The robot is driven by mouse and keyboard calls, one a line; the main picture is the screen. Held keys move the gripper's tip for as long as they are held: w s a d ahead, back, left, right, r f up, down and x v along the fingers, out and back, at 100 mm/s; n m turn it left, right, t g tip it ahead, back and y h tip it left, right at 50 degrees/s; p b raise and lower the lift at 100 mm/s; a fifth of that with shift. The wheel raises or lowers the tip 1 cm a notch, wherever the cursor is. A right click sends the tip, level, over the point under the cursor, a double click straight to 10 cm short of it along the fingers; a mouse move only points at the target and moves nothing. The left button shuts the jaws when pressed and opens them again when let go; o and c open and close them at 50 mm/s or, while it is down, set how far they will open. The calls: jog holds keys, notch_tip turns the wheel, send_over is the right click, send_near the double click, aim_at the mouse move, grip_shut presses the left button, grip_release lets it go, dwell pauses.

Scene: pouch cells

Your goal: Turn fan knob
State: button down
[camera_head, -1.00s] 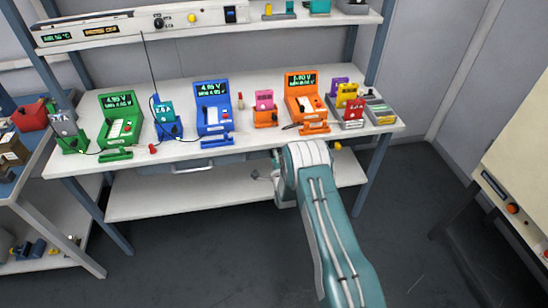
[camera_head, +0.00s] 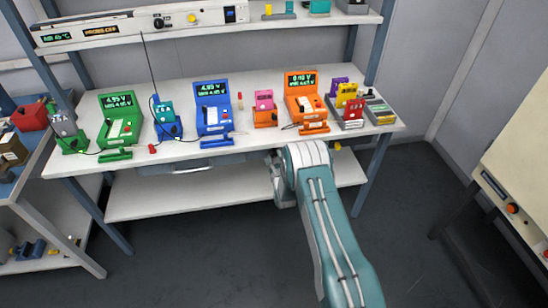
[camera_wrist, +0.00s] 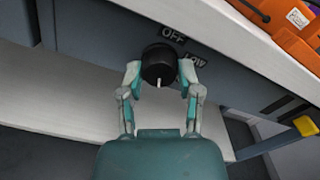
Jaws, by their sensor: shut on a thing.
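The fan knob (camera_wrist: 158,62) is round and black with a white pointer mark, on the grey front panel (camera_wrist: 95,24) under the bench top. In the wrist view the pointer mark points to the bottom of the picture. The words OFF and LOW are printed above and to the right of the knob; other lettering is partly hidden. My gripper (camera_wrist: 160,72) is shut on the knob, with one finger on each side. In the head view my gripper (camera_head: 277,180) is at the bench's front edge, partly hidden by my arm, and the knob cannot be made out.
The white bench top (camera_head: 250,134) carries a green meter (camera_head: 118,128), a blue meter (camera_head: 212,116) and an orange meter (camera_head: 303,108), with small cells and holders. A lower shelf (camera_head: 150,195) is below. A cream machine (camera_head: 515,150) stands right; open floor lies in front.

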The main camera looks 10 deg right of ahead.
jog(key=shift+s+f+m, duration=0.1)
jog(key=shift+f+m, duration=0.15)
jog(key=shift+m, duration=0.7)
jog(key=shift+s+f+m, duration=0.1)
jog(key=shift+f+m, duration=0.15)
jog(key=shift+m, duration=0.7)
jog(key=shift+c, duration=1.5)
grip_release()
jog(key=shift+w+r, duration=0.1)
jog(key=shift+r, duration=0.1)
jog(key=shift+r, duration=0.1)
jog(key=s, duration=1.2)
